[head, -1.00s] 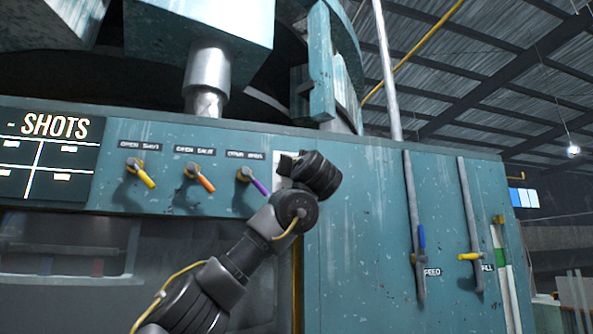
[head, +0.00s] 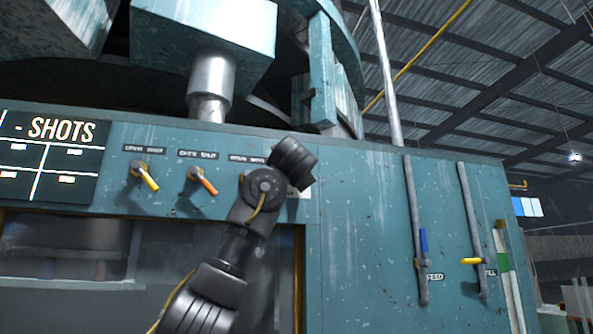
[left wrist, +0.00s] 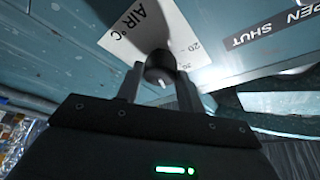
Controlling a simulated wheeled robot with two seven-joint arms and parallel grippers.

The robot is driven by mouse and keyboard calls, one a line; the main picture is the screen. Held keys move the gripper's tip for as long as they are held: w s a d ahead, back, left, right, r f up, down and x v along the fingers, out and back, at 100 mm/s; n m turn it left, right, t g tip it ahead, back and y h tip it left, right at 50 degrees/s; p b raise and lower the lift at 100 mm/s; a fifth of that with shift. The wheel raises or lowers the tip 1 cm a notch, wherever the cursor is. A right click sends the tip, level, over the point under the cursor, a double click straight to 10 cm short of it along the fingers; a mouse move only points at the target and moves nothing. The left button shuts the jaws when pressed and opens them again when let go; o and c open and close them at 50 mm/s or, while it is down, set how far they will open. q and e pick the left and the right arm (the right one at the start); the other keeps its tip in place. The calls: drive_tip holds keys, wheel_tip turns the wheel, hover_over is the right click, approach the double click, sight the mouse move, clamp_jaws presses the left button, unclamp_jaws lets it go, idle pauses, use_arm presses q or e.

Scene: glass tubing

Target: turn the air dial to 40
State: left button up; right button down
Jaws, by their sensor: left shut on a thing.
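The air dial is a round black knob (left wrist: 161,66) with a short white mark, on a white plate (left wrist: 130,42) printed "AIR °C". The numbers 20 and 30 show beside the knob; the rest of the scale is hidden. The white mark faces towards my gripper, and I cannot read its value. My left gripper (left wrist: 158,86) has one finger on each side of the knob and is shut on it. In the head view, my left wrist covers the knob, and only a corner of the plate (head: 300,192) shows. My right gripper is not in view.
Left of the dial are a yellow-handled switch (head: 146,177) and an orange-handled switch (head: 204,182). My arm hides most of the third switch. Two upright pipes with a blue lever (head: 423,241) and a yellow lever (head: 471,262) stand right. The panel between is clear.

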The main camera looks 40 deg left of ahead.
use_arm(q)
drive_tip(key=shift+s+r+m, duration=0.1)
drive_tip(key=shift+m, duration=0.3)
drive_tip(key=o, duration=1)
drive_tip(key=b+v, duration=0.6)
drive_tip(key=v, duration=0.4)
drive_tip(key=shift+s+d, duration=0.25)
drive_tip(key=shift+s, duration=0.1)
